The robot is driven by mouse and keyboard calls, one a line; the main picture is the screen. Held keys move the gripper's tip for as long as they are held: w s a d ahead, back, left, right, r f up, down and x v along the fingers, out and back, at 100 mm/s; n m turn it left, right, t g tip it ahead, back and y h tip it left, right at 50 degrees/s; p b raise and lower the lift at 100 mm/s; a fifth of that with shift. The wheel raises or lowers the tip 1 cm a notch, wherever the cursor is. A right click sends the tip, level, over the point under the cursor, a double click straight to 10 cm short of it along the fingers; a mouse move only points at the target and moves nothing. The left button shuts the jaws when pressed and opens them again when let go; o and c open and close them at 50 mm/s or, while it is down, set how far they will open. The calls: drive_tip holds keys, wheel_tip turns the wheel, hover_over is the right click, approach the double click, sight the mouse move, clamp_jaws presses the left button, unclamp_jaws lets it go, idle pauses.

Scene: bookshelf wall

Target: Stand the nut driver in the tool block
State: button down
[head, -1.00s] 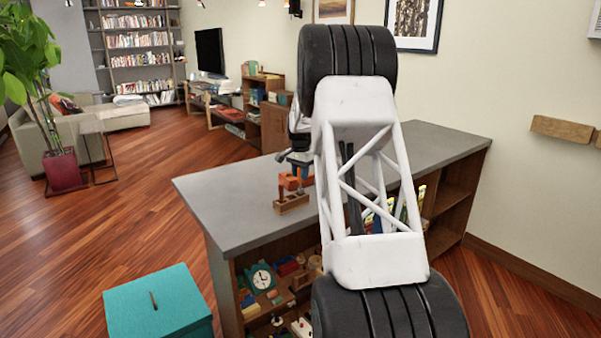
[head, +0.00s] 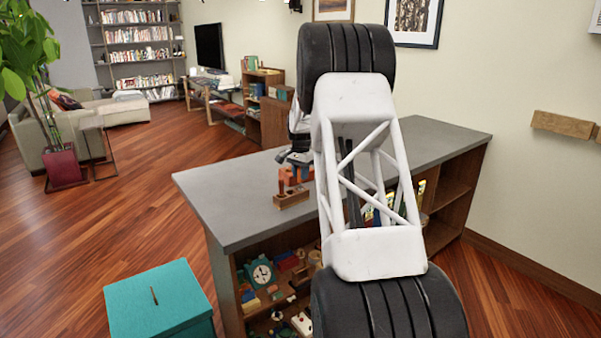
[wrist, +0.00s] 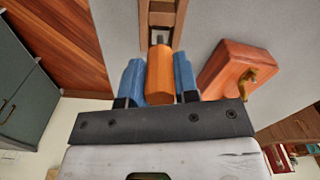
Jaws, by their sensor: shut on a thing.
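My gripper (wrist: 159,84) has blue fingers and is shut on the orange handle of the nut driver (wrist: 160,72) in the wrist view. A short grey piece of shaft shows beyond the handle, in line with the wooden tool block (wrist: 180,12). Whether the tip is in a hole or above it, I cannot tell. In the head view, the tool block (head: 291,199) sits on the grey counter near its left edge. The orange handle (head: 284,180) shows just over it, below my gripper (head: 297,160). My arm hides part of the counter.
A red-orange wooden block with a brass piece (wrist: 228,68) stands right beside my gripper in the wrist view. The grey counter (head: 235,205) is clear left of the tool block. Shelves with toys lie below. A teal box (head: 165,305) stands on the floor.

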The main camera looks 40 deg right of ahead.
drive_tip(key=shift+f, duration=0.7)
drive_tip(key=shift+c, duration=2)
unclamp_jaws()
drive_tip(key=shift+r, duration=0.15)
drive_tip(key=shift+r, duration=3.35)
